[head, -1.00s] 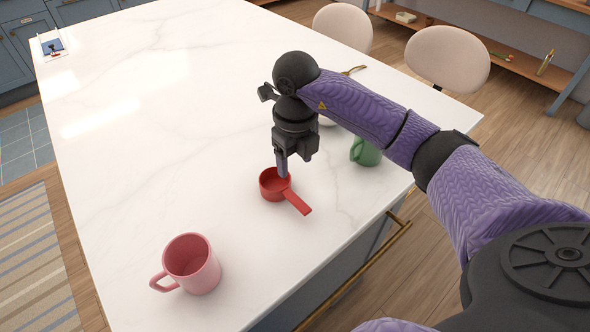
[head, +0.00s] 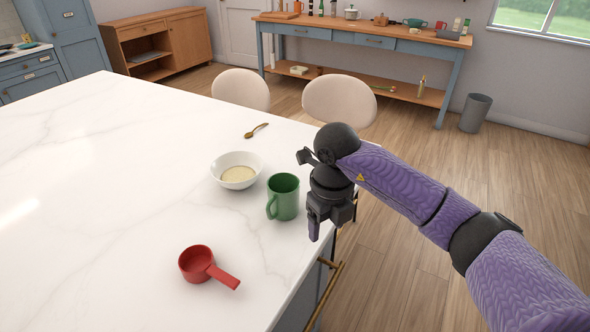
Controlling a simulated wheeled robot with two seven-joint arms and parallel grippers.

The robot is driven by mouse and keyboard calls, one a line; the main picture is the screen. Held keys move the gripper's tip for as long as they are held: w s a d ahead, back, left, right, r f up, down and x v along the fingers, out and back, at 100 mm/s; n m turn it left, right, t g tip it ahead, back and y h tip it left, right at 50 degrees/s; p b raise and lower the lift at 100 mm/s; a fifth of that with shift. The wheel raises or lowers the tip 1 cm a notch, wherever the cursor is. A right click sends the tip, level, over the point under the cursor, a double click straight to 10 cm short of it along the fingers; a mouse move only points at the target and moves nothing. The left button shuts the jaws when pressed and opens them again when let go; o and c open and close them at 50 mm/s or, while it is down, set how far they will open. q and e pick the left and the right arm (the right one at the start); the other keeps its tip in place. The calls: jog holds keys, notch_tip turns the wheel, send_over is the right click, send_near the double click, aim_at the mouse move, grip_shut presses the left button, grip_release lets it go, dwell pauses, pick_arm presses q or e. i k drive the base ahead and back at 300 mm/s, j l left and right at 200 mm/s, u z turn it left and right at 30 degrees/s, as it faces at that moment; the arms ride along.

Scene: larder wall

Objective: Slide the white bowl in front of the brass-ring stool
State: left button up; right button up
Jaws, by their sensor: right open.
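The white bowl (head: 224,178) holds something pale and stands on the marble-topped island, left of and behind the green mug. Two cream stools stand behind the island's far edge, a left one (head: 241,88) and a right one (head: 340,100). Only their rounded backs show clearly, so I cannot tell which has a brass ring. My right gripper (head: 314,230) is open and empty, pointing down near the island's right edge, just right of the green mug and apart from the bowl. My left gripper is not in view.
The green mug (head: 287,198) stands between the bowl and my right gripper. A red scoop (head: 196,264) lies nearer the front. A gold spoon (head: 256,130) lies behind the bowl. The island top (head: 110,190) is clear to the left.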

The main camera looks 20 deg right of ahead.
aim_at(236, 171)
jog(key=z, duration=0.35)
jog(key=i+l+u, duration=0.2)
jog(key=l+u, duration=0.25)
jog(key=i+l+u, duration=0.15)
jog(key=l+u, duration=0.3)
jog(key=i+l+u, duration=0.1)
jog(key=l+u, duration=1.3)
jog(key=k+l+u, duration=0.2)
jog(key=l+u, duration=0.25)
